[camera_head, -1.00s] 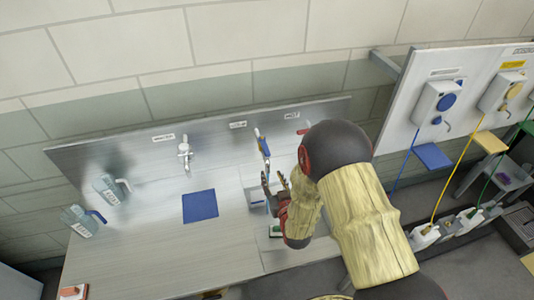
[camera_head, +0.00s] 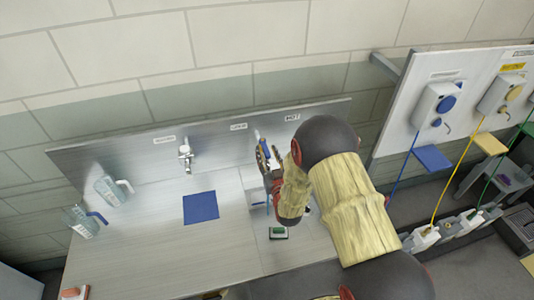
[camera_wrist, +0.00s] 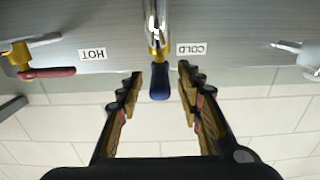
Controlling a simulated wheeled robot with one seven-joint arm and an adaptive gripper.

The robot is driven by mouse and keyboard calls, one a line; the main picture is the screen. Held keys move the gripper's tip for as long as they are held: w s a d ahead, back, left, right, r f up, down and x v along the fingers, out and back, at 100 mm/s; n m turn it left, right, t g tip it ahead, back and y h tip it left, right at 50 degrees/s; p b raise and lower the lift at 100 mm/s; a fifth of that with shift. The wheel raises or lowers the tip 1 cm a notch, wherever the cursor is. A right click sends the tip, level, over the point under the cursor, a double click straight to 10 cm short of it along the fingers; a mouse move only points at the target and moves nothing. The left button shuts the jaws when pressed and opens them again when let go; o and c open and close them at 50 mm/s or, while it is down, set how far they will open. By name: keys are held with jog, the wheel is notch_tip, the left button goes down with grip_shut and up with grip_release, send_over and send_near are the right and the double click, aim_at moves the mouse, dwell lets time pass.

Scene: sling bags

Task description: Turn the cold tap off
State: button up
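The cold tap has a blue lever handle (camera_wrist: 159,82) on a brass and chrome body (camera_wrist: 155,28), beside the COLD label (camera_wrist: 191,48) in the wrist view. My gripper (camera_wrist: 160,76) is open, with one fingertip on each side of the blue handle and a visible gap on both sides. In the head view my gripper (camera_head: 268,160) is at the steel back panel, largely hiding the tap. The hot tap's red lever (camera_wrist: 48,72) is at left in the wrist view, by the HOT label (camera_wrist: 92,53).
Another tap (camera_head: 185,155) stands at left on the panel. A blue mat (camera_head: 201,207), two clear jugs (camera_head: 110,190) (camera_head: 82,221) and a small green-topped item (camera_head: 278,232) are on the counter. The middle counter is largely clear.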

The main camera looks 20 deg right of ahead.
jog(key=c, duration=0.3)
grip_shut()
dwell(0.7)
